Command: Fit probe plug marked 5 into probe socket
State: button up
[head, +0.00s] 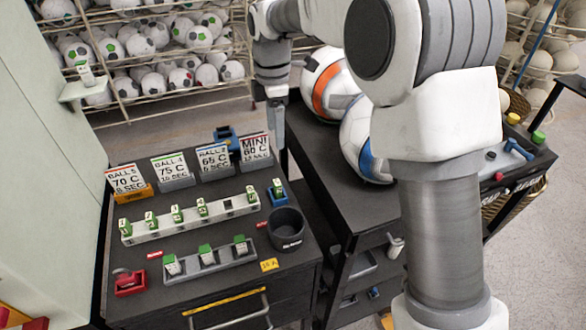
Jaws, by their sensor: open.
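Several small white plugs with green tops stand in a long pale rack (190,225), including one plug (150,219) near its left end. More stand in a shorter grey rack (222,263) in front, such as the middle plug (206,254). Another green-topped piece (277,188) stands in a small blue holder at the right. The marks are too small to read, so I cannot tell which plug is 5. I cannot tell which part is the probe socket. My gripper (277,122) hangs above the back right edge of the black bench, open, apart from the plugs.
Sign cards, including a BALL 5 card (127,180), stand along the bench's back. A dark round cup (286,229) sits at the right, a red tool (129,282) at front left. A wall shelf (85,90) holds a green-topped piece. Large balls (325,82) rest on the neighbouring bench.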

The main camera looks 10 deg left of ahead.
aim_at(277, 182)
jog(key=shift+n, duration=0.3)
notch_tip(277, 182, down, 18)
jog(key=shift+w+a+f+p, duration=0.1)
jog(key=shift+w+p, duration=0.05)
jog(key=shift+p, duration=0.25)
grip_shut()
